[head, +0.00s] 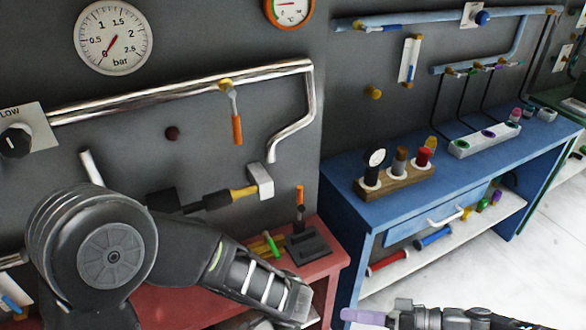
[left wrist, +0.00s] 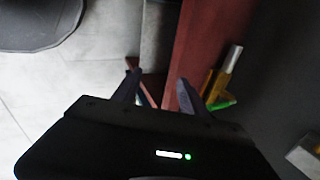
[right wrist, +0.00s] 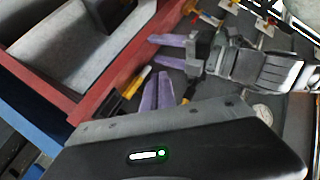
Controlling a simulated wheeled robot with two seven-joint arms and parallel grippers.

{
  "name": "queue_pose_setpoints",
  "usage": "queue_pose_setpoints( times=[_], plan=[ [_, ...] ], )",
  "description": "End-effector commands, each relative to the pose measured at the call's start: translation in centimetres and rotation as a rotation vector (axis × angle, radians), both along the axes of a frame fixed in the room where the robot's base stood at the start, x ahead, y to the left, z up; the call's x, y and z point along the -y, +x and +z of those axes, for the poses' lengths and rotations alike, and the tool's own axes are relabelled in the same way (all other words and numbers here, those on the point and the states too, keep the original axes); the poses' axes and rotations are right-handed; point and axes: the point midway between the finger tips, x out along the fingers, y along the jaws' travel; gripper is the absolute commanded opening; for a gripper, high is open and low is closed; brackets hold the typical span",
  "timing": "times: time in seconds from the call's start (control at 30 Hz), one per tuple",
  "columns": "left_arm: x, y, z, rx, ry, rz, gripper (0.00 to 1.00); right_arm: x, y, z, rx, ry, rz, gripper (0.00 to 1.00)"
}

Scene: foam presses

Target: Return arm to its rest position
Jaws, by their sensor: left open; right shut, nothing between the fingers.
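In the head view my left arm (head: 235,265) reaches in from the left over the red bench, and its fingers are not visible there. My left gripper (left wrist: 160,92) is open and empty in the left wrist view, near the red bench edge. It also appears in the right wrist view (right wrist: 168,52), with its purple fingers apart. My right gripper (head: 360,317) is at the bottom of the head view, its purple fingers pointing left. It is shut with nothing held. Its fingers also show in the right wrist view (right wrist: 167,92).
Pale floor (head: 480,260) is open at lower right.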

Motion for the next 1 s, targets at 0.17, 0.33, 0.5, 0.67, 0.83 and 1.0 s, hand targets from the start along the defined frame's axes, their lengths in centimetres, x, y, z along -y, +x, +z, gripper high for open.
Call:
queue_pose_setpoints(
  times=[0.17, 0.33, 0.5, 0.67, 0.83, 1.0],
  plan=[
    [2.3, -3.2, -1.8, -0.123, -0.101, -0.015, 0.50, 1.5, 0.4, -3.5, -0.221, -0.020, -0.148, 0.00],
    [4.6, -7.0, -4.1, -0.271, -0.250, 0.025, 0.50, 2.1, 0.0, -8.1, -0.480, -0.042, -0.306, 0.00],
    [6.6, -10.5, -6.7, -0.415, -0.473, 0.186, 0.50, 0.7, -2.1, -14.1, -0.772, -0.105, -0.465, 0.00],
    [6.5, -11.1, -9.2, -0.457, -0.675, 0.463, 0.50, -1.0, -5.2, -19.2, -0.957, -0.225, -0.584, 0.00],
    [3.0, -10.9, -12.7, -0.419, -0.776, 0.821, 0.50, -2.0, -8.4, -22.6, -0.984, -0.404, -0.623, 0.00],
    [-1.3, -13.3, -16.1, -0.423, -0.760, 1.136, 0.50, -2.6, -10.7, -24.0, -0.874, -0.602, -0.502, 0.00]
  ],
)
